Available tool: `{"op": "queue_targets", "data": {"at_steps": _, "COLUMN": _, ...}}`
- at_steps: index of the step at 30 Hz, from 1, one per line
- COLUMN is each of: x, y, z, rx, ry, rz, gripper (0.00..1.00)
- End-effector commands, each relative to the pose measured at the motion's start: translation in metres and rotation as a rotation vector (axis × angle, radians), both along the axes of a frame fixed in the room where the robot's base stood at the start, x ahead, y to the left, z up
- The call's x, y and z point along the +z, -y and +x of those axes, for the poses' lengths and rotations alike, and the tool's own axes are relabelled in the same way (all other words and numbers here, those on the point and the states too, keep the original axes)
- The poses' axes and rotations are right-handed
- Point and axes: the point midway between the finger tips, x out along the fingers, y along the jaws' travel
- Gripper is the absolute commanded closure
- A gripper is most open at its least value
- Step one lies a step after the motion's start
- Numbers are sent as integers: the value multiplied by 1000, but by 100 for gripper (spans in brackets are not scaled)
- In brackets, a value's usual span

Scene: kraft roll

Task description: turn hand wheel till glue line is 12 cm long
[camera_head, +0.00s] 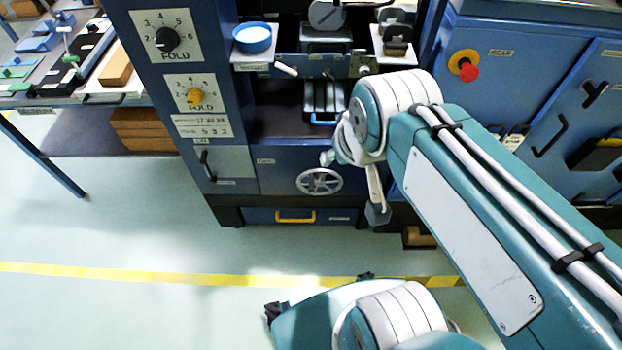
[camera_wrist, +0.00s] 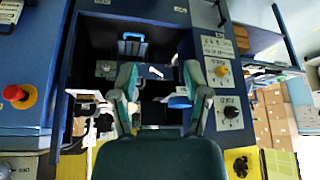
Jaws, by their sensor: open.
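The silver spoked hand wheel (camera_head: 320,181) sits on the front of the blue machine, below its open bay, in the head view. I do not see the wheel in the wrist view. My gripper (camera_wrist: 159,73) is open and empty, its two teal fingers spread apart toward the machine bay. In the head view the end of my arm is beside the wheel, up and to its right, apart from it; the gripper is partly hidden there. I cannot make out a glue line in either view.
Two FOLD dials, one black (camera_head: 167,39) and one yellow (camera_head: 194,97), are at left. A blue dish (camera_head: 252,38) stands on a ledge. A yellow drawer handle (camera_head: 295,217) lies below the wheel. A red stop button (camera_head: 468,72) is at right.

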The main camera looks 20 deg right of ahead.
Motion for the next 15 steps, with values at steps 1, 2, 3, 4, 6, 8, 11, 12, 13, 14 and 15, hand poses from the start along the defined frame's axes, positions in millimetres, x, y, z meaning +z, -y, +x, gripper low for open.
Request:
{"op": "queue_targets", "data": {"at_steps": 1, "x": -3, "y": 0, "z": 12, "rx": -4, "ry": -21, "rz": 7, "gripper": 39}}
{"op": "queue_targets", "data": {"at_steps": 2, "x": -5, "y": 0, "z": 19, "rx": -7, "ry": -32, "rz": 12, "gripper": 39}}
{"op": "queue_targets", "data": {"at_steps": 3, "x": -8, "y": 0, "z": 29, "rx": -11, "ry": -46, "rz": 20, "gripper": 39}}
{"op": "queue_targets", "data": {"at_steps": 4, "x": -11, "y": 0, "z": 37, "rx": -14, "ry": -56, "rz": 26, "gripper": 39}}
{"op": "queue_targets", "data": {"at_steps": 6, "x": -18, "y": 1, "z": 55, "rx": -22, "ry": -80, "rz": 38, "gripper": 39}}
{"op": "queue_targets", "data": {"at_steps": 8, "x": -25, "y": 2, "z": 71, "rx": -31, "ry": -99, "rz": 49, "gripper": 39}}
{"op": "queue_targets", "data": {"at_steps": 11, "x": -40, "y": 3, "z": 96, "rx": -43, "ry": -131, "rz": 67, "gripper": 39}}
{"op": "queue_targets", "data": {"at_steps": 12, "x": -47, "y": 4, "z": 106, "rx": -49, "ry": -144, "rz": 75, "gripper": 39}}
{"op": "queue_targets", "data": {"at_steps": 13, "x": -52, "y": 5, "z": 113, "rx": -54, "ry": -154, "rz": 81, "gripper": 39}}
{"op": "queue_targets", "data": {"at_steps": 14, "x": -58, "y": 6, "z": 120, "rx": -58, "ry": -163, "rz": 85, "gripper": 39}}
{"op": "queue_targets", "data": {"at_steps": 15, "x": -66, "y": 7, "z": 130, "rx": -66, "ry": -176, "rz": 92, "gripper": 39}}
